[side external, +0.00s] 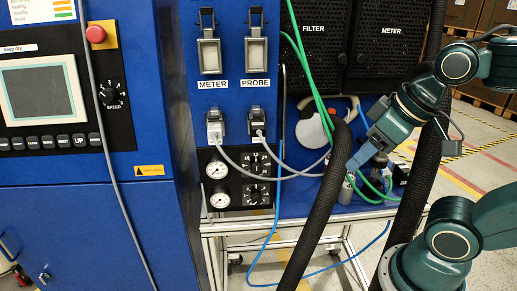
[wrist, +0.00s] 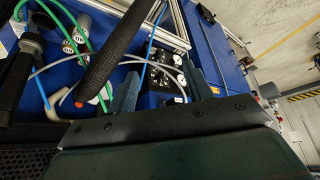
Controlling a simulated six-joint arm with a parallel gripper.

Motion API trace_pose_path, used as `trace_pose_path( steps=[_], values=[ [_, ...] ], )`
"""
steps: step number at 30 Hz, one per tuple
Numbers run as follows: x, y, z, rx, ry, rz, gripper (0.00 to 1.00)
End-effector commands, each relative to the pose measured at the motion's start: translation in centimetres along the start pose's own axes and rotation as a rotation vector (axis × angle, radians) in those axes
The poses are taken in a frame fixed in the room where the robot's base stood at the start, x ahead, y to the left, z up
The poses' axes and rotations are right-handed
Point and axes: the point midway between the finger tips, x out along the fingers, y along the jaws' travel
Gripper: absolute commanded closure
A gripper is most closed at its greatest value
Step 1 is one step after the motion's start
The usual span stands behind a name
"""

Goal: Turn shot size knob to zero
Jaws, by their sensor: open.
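In the side view a black panel (side external: 238,180) on the blue machine carries two black knobs with white scales, an upper knob (side external: 257,164) and a lower knob (side external: 258,194). Their labels are too small to read, so I cannot tell which is the shot size knob. My gripper (side external: 356,164) is to the right of the panel, apart from both knobs, beside a thick black hose (side external: 330,185). In the wrist view my gripper (wrist: 161,80) shows two spread fingers, with the small black panel and its gauges between and beyond them. The fingers hold nothing I can see.
Two gauges (side external: 217,170) sit left of the knobs. Grey cables, green hoses (side external: 309,75) and a blue tube (side external: 276,200) hang around the panel. A separate speed knob (side external: 110,96) and red button (side external: 96,34) are at the left. Grey bottles (wrist: 75,40) show in the wrist view.

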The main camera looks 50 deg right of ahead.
Motion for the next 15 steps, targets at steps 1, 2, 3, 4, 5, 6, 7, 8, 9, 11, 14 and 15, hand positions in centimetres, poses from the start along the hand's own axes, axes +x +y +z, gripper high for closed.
trace_pose_path(
  steps=[1, 2, 3, 4, 5, 6, 7, 8, 9, 11, 14, 15],
  values=[
    [0.0, 0.0, 0.0, 0.002, -0.001, 0.0, 0.49],
    [0.1, 0.0, -0.1, 0.004, -0.002, 0.001, 0.49],
    [0.1, 0.0, -0.1, 0.008, -0.004, 0.002, 0.49],
    [0.2, 0.0, -0.1, 0.013, -0.006, 0.003, 0.49],
    [0.3, 0.1, -0.2, 0.019, -0.009, 0.004, 0.49],
    [0.5, 0.1, -0.3, 0.03, -0.014, 0.007, 0.49],
    [0.7, 0.1, -0.5, 0.041, -0.017, 0.009, 0.49],
    [0.9, 0.1, -0.6, 0.053, -0.021, 0.012, 0.49],
    [1.2, 0.2, -0.8, 0.071, -0.028, 0.018, 0.49],
    [1.8, 0.3, -1.2, 0.105, -0.041, 0.03, 0.49],
    [3.1, 0.4, -1.8, 0.17, -0.061, 0.057, 0.49],
    [3.6, 0.4, -2.1, 0.198, -0.068, 0.072, 0.49]
  ],
)
